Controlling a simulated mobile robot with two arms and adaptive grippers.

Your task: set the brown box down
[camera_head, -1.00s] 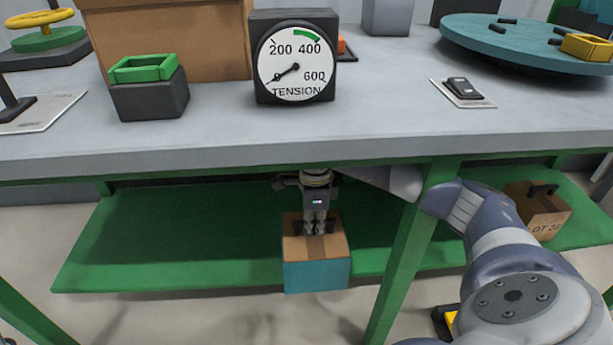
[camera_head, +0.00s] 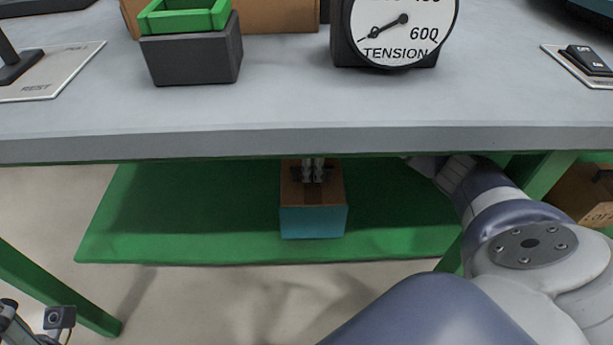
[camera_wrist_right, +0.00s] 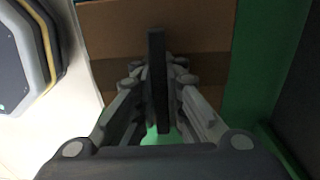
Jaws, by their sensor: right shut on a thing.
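The brown box (camera_head: 312,197) has a teal lower part and a dark handle on top; in the right wrist view its cardboard top (camera_wrist_right: 110,30) and upright dark handle (camera_wrist_right: 156,50) show. My right gripper (camera_head: 314,172) is above the box under the tabletop, its fingers (camera_wrist_right: 157,85) shut on the handle. The box is upright over the green lower shelf (camera_head: 190,215), within its front edge. I cannot tell whether its underside touches the shelf. Part of my left arm's end (camera_head: 50,318) shows at the lower left; its fingers are not clear.
The grey tabletop (camera_head: 300,115) overhangs the shelf and hides the upper wrist. Another brown box (camera_head: 583,195) marked LOT sits at the right beyond a green table leg (camera_head: 545,172). The shelf left of the held box is clear. A tension gauge (camera_head: 400,30) stands on the table.

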